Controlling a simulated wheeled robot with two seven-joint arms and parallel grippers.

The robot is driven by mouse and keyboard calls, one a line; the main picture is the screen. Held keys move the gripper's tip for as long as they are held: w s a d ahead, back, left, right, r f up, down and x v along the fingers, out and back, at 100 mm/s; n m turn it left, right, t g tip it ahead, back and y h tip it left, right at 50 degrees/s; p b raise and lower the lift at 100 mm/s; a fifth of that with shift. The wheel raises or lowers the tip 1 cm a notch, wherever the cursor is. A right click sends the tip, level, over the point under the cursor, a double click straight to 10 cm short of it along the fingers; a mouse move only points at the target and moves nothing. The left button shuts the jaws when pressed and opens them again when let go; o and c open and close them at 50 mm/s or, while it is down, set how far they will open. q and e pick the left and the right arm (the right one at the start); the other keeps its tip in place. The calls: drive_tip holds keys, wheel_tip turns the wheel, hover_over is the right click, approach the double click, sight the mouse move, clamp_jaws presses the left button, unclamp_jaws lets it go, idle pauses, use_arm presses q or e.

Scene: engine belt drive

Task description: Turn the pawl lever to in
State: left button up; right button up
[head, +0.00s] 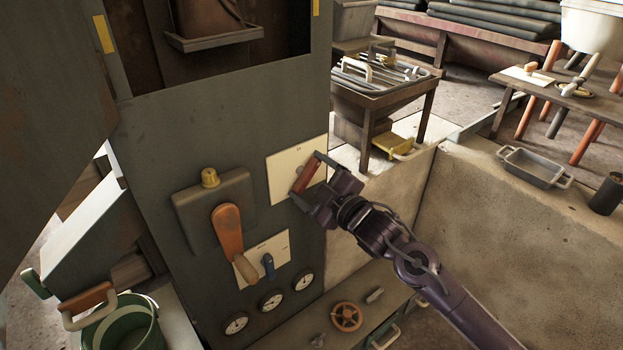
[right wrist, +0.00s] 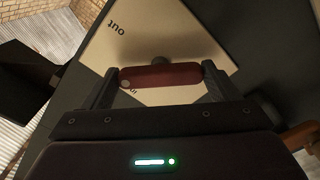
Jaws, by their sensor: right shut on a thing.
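The pawl lever (head: 305,176) is a red-brown bar on a cream plate (head: 284,178) on the dark machine panel. In the right wrist view the lever (right wrist: 160,76) lies across the plate (right wrist: 150,40), over a dark pivot. The word "out" shows on the plate's upper left there. A second label, seemingly "in", is partly hidden near the lever's left end. My right gripper (head: 312,178) is shut on the lever, with one finger at each end of the bar in the wrist view. My left gripper is not in view.
Below is a ledge with an orange handwheel (head: 346,316). A concrete wall (head: 520,210) stands to the right. A green bucket (head: 125,325) is at lower left.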

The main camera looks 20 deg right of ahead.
drive_tip(key=shift+n, duration=1)
drive_tip(key=shift+n+b, duration=0.35)
drive_tip(key=shift+n, duration=0.55)
drive_tip(key=shift+n+b, duration=0.35)
drive_tip(key=shift+n, duration=0.75)
use_arm(q)
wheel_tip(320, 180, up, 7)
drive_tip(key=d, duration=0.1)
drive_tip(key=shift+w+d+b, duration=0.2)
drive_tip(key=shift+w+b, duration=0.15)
drive_tip(key=shift+b, duration=0.05)
use_arm(e)
drive_tip(key=shift+n, duration=1.2)
drive_tip(key=o, duration=0.9)
